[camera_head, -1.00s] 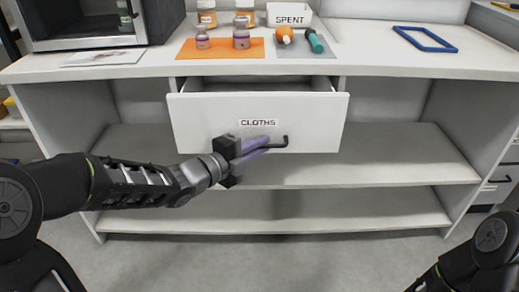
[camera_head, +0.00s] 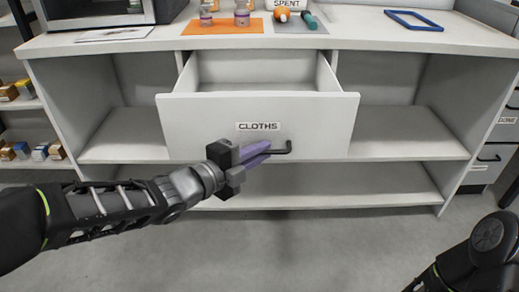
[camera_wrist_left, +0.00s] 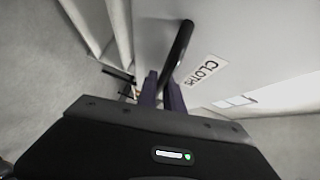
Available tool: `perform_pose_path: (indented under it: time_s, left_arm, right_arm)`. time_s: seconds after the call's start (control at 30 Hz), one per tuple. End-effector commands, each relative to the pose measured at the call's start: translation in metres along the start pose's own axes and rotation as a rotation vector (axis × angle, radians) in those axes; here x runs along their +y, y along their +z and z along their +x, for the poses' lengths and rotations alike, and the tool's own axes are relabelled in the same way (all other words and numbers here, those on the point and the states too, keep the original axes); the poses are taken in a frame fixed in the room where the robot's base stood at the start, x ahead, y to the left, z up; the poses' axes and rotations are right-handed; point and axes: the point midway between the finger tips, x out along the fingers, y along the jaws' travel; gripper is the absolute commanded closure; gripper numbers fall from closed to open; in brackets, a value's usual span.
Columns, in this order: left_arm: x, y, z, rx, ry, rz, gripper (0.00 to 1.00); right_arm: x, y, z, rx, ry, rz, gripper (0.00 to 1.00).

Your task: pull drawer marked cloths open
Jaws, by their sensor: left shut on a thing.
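The white drawer marked CLOTHS (camera_head: 310,115) stands pulled out from under the white tabletop, and its visible inside is empty. Its label (camera_head: 258,126) sits above a dark bar handle (camera_head: 284,150). My left gripper (camera_head: 262,152) is shut on the handle, with its purple fingers at the handle's left part. In the left wrist view the fingers (camera_wrist_left: 162,92) close around the dark handle (camera_wrist_left: 177,55), and the CLOTHS label (camera_wrist_left: 206,69) is beside it. Only part of my right arm shows at the bottom right; its gripper is out of view.
On the tabletop (camera_head: 375,38) are an orange mat (camera_head: 222,29) with bottles, a grey mat (camera_head: 312,26), a container marked SPENT (camera_head: 284,4) and a blue frame (camera_head: 413,21). Open shelves (camera_head: 400,135) flank the drawer. The floor (camera_head: 300,250) in front is clear.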

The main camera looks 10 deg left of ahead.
Motion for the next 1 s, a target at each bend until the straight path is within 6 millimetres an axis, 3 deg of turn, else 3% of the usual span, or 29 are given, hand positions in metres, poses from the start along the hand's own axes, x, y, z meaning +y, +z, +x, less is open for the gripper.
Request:
perform_pose_path:
  time_s: [0.2, 0.23, 0.5, 0.8, 1.0]
  left_arm:
    - [0.001, 0.000, 0.000, -0.001, 0.002, -0.001, 1.00]
    - [0.001, 0.000, 0.000, -0.001, 0.002, -0.001, 0.88]
    - [0.000, 0.000, 0.000, 0.000, 0.001, -0.001, 0.67]
    - [-0.001, 0.001, -0.003, -0.001, 0.000, 0.000, 0.67]
    - [-0.004, 0.001, -0.024, -0.003, -0.001, 0.001, 0.67]
  right_arm:
    - [0.000, 0.000, 0.000, 0.000, 0.000, 0.000, 0.64]
    - [0.000, 0.000, 0.000, 0.000, 0.000, 0.000, 0.64]
    - [0.000, 0.000, 0.000, 0.000, 0.000, 0.000, 0.64]
    - [-0.001, 0.000, -0.002, 0.000, 0.000, 0.000, 0.64]
    - [-0.004, 0.000, -0.013, -0.004, 0.000, 0.000, 0.64]
